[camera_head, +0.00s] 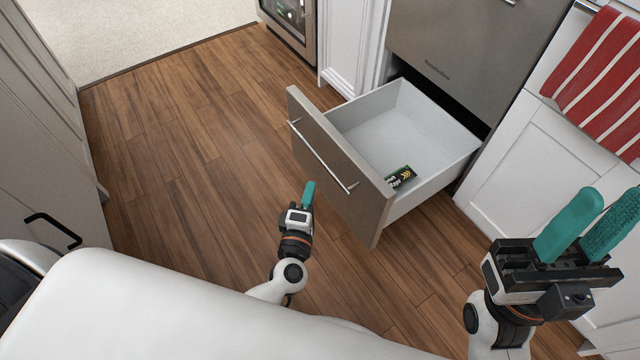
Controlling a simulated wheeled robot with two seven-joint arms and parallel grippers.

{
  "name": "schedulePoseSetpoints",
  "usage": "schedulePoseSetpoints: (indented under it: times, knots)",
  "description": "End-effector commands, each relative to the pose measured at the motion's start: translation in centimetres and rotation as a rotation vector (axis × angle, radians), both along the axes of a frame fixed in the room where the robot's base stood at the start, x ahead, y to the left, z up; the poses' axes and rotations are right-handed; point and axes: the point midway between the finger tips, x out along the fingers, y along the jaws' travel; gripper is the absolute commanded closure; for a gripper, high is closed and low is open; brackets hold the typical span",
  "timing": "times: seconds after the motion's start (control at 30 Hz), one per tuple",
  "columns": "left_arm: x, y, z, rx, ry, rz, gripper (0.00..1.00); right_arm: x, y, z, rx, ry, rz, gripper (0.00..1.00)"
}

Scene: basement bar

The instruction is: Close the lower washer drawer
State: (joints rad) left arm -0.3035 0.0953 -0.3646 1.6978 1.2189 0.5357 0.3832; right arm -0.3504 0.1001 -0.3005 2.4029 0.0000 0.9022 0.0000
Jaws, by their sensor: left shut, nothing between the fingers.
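The lower washer drawer (338,175) is pulled far out of its cabinet. It has a grey-brown front, a long metal handle (320,158) and a pale inside. A small dark green and yellow battery-like item (399,178) lies in it near the front. My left gripper (308,188) has teal fingers, shut and empty. In the picture it is just below and left of the drawer front, apart from it. My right gripper (608,208) is at the lower right, close to the camera. Its two teal fingers stand apart with nothing between them.
The closed upper drawer front (470,50) is above the open drawer. White cabinets (525,165) and a red striped towel (600,75) are on the right. A grey cabinet with a black handle (52,228) stands at the left. The wood floor (190,150) left of the drawer is clear.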

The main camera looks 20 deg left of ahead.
Motion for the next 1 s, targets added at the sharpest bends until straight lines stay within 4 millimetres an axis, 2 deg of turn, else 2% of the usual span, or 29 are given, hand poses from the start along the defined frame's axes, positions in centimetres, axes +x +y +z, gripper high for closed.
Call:
schedulePoseSetpoints:
  times: [0.4,0.5,0.7,1.0]
  knots:
    - [8.7,1.0,-0.1,0.002,-0.003,-0.001,1.00,0.1,0.0,-2.1,-0.001,0.004,0.000,0.68]
    - [10.0,0.0,-0.2,0.000,-0.002,-0.002,1.00,0.1,0.0,-2.6,-0.001,0.004,0.000,0.68]
    - [11.5,-1.2,-0.1,0.004,0.000,-0.001,1.00,0.2,0.1,-3.0,-0.004,0.000,0.000,0.68]
    - [11.7,-1.4,0.0,0.004,0.000,-0.001,1.00,0.3,0.1,-2.6,-0.005,-0.010,0.001,0.68]
